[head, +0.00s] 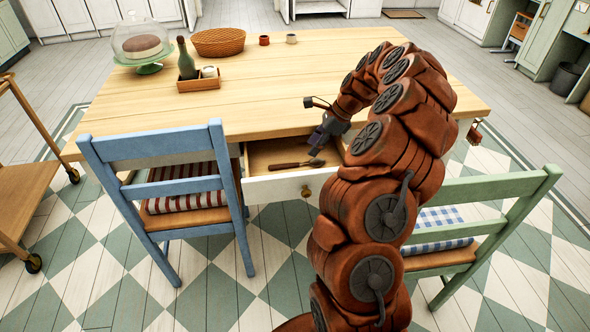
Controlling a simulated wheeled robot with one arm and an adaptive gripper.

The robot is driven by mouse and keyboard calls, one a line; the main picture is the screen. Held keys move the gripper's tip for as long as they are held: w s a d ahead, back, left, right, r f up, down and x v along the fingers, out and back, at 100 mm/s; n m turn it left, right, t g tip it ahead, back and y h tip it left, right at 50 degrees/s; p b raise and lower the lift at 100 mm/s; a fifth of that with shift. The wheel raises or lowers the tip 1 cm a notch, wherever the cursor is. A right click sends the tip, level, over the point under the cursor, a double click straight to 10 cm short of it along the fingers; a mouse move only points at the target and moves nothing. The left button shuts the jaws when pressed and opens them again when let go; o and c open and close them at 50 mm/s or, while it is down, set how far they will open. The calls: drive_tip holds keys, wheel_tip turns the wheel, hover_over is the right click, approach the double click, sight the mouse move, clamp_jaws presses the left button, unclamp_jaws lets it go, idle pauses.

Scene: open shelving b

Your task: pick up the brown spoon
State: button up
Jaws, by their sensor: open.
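The brown spoon (289,165) lies in an open drawer (270,188) at the front of the wooden table. Its brown handle points left, and its other end lies to the right, just below my gripper in the picture. My gripper (316,149) hangs over the drawer, above the spoon's right end, and looks open and empty. It is small and dark here, and I cannot tell how far it is above the spoon. My arm hides the right end of the drawer.
A blue chair (165,188) stands left of the drawer, and a green chair (485,232) stands to the right. The tabletop (255,90) above the drawer is clear. A bottle (186,60) in a wooden box, a domed cake (141,47) and a basket (218,42) stand farther back.

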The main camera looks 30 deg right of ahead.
sight(298, 163)
drive_tip(key=shift+w+f, duration=0.1)
drive_tip(key=shift+f, duration=0.3)
drive_tip(key=shift+a+x, duration=0.1)
drive_tip(key=shift+x, duration=1.65)
drive_tip(key=shift+a+x, duration=0.15)
drive_tip(key=shift+x, duration=1.65)
drive_tip(key=shift+w+d+r, duration=0.1)
drive_tip(key=shift+w+r, duration=0.05)
clamp_jaws()
